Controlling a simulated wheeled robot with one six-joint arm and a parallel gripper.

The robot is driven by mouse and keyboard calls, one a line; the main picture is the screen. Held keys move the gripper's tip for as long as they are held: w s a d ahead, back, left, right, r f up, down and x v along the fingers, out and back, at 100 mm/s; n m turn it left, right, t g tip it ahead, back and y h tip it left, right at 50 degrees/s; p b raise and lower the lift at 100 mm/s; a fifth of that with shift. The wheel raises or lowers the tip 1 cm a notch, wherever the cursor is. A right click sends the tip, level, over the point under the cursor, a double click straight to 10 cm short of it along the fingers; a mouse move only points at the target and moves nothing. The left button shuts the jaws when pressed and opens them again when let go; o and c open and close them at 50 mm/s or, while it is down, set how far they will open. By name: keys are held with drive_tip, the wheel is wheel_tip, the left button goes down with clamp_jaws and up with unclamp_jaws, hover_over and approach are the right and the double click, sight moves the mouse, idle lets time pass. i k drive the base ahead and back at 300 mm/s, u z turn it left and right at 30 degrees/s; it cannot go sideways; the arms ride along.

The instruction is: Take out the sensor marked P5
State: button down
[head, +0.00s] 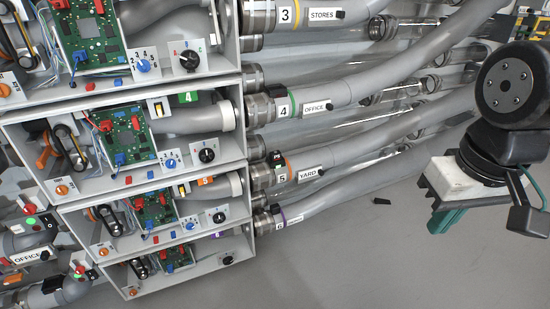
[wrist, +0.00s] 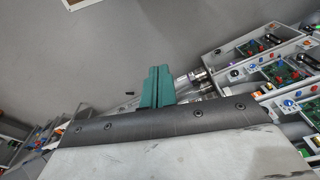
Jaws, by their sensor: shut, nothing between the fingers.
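I cannot read a P5 mark on anything in either view. The tube labelled 5 YARD (head: 310,173) leaves the third unit from the top. A small black block (head: 277,158) sits on its collar beside an orange band, and may be a sensor. Similar black blocks sit on the neighbouring tubes, one of them by the 4 OFFICE label (head: 282,109). My gripper (head: 440,220) hangs at the right of the head view, well apart from the tubes. Its teal fingers are together and empty, and they also show in the wrist view (wrist: 157,86).
Several open grey blower units (head: 95,205) with green circuit boards, knobs and switches are stacked at the left. Grey and clear tubes run from them to the upper right.

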sight(276, 156)
drive_tip(key=k, duration=0.55)
drive_tip(key=u, duration=0.8)
drive_tip(key=i, duration=1.2)
drive_tip(key=z, duration=0.85)
drive_tip(key=i, duration=0.45)
drive_tip(key=z, duration=0.45)
